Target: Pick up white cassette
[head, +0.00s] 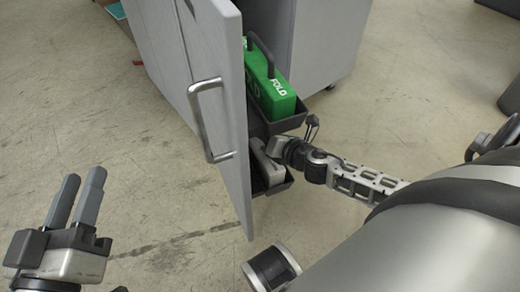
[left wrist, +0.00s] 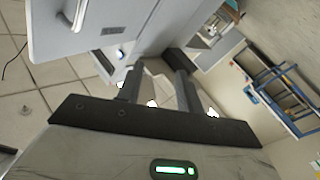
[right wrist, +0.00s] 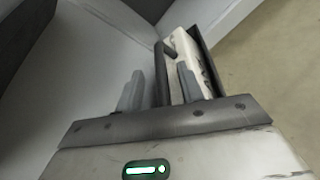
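The white cassette (right wrist: 188,48) stands in a dark tray, with a dark handle (right wrist: 161,85) on its near side. In the head view, part of the cassette (head: 268,166) shows in the lower tray behind the open door, partly hidden by my right gripper. In the right wrist view, my right gripper (right wrist: 160,70) is open, with one finger on each side of the handle. I cannot tell whether the fingers touch it. My left gripper (head: 85,176) is open and empty at the lower left, well away from the cabinet.
The grey cabinet door (head: 200,90) stands open, its metal handle (head: 205,120) facing left. A green FOLD cassette (head: 272,92) with a dark handle sits in the tray above. The cabinet side (head: 330,40) is at the back. The floor (head: 90,110) left of the door is clear.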

